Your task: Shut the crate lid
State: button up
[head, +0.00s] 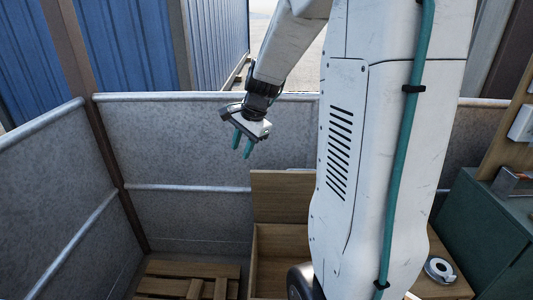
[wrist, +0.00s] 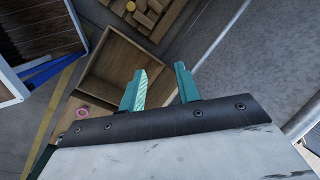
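The wooden crate (head: 280,245) stands on the floor at the lower middle of the head view, partly hidden by my own body. Its lid (head: 280,195) stands raised, roughly upright, at the back edge, and the crate is open. In the wrist view the open crate (wrist: 112,62) lies beyond the fingers at an angle; I cannot clearly tell lid from wall there. My gripper (head: 242,143) hangs above and to the left of the lid, pointing down, apart from it. Its two teal fingers (wrist: 160,88) are spread with nothing between them.
A wooden pallet (head: 190,280) lies left of the crate. Grey panels with metal rails (head: 190,140) enclose the back and left. A green cabinet (head: 480,225) stands at the right, near a round white roll (head: 440,268) on a wooden surface.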

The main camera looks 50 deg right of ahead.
jog(key=w+d+f+m, duration=0.2)
jog(key=d+f+m, duration=0.35)
jog(key=d, duration=0.45)
jog(key=m+t+h, duration=0.1)
jog(key=m, duration=0.4)
send_near(272, 171)
jog(key=shift+n, duration=0.25)
jog(key=x, duration=0.8)
jog(key=shift+a+f, duration=0.1)
jog(key=shift+f, duration=0.05)
jog(key=shift+w+f, duration=0.15)
jog(key=shift+a, duration=0.1)
